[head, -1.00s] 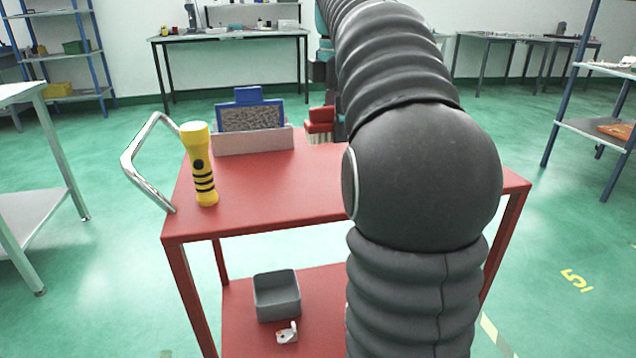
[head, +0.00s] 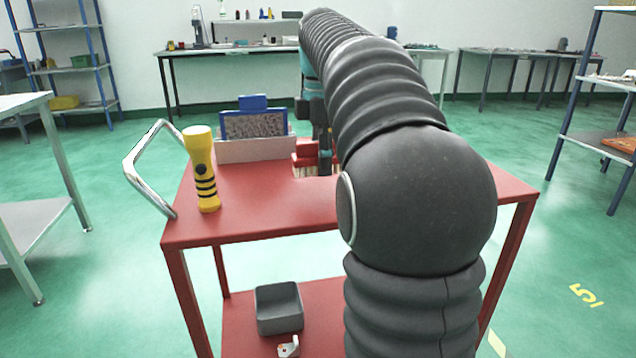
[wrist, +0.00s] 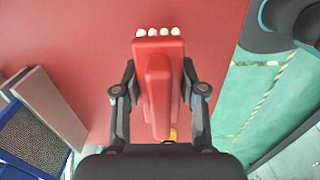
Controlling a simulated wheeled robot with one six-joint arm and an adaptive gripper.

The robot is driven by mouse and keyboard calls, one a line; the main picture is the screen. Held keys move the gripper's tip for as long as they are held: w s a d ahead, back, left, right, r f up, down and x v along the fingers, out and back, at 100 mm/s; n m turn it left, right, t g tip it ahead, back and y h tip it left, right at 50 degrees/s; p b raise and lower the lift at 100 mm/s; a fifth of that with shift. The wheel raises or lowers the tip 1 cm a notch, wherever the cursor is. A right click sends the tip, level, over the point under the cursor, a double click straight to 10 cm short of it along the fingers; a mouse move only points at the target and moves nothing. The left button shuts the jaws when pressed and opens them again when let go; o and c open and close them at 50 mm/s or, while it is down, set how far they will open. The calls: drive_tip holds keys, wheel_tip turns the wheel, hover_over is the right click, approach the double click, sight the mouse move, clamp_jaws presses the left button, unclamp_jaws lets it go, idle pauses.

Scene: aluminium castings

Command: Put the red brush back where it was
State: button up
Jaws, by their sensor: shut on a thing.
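The red brush (head: 303,152) has pale bristles pointing down and is at the far side of the red trolley top (head: 265,212), right of the blue-framed panel. My gripper (head: 322,150) is above and around it, partly hidden by my arm. In the wrist view, the gripper (wrist: 159,82) is shut on the red brush (wrist: 157,62), with one finger on each side of its body. The bristle tips touch the trolley top or are very close to it; I cannot tell which.
A blue-framed grey panel (head: 254,124) stands in a pale holder (head: 252,151) left of the brush. A grey bin (head: 279,309) is on the lower shelf. The front middle of the top is clear.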

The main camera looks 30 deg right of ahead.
sight(319, 193)
drive_tip(key=shift+a+f, duration=0.15)
drive_tip(key=shift+a, duration=0.15)
drive_tip(key=shift+f, duration=0.3)
drive_tip(key=shift+f+b, duration=0.45)
drive_tip(key=shift+f, duration=1.25)
drive_tip(key=shift+f, duration=0.15)
drive_tip(key=o, duration=1.1)
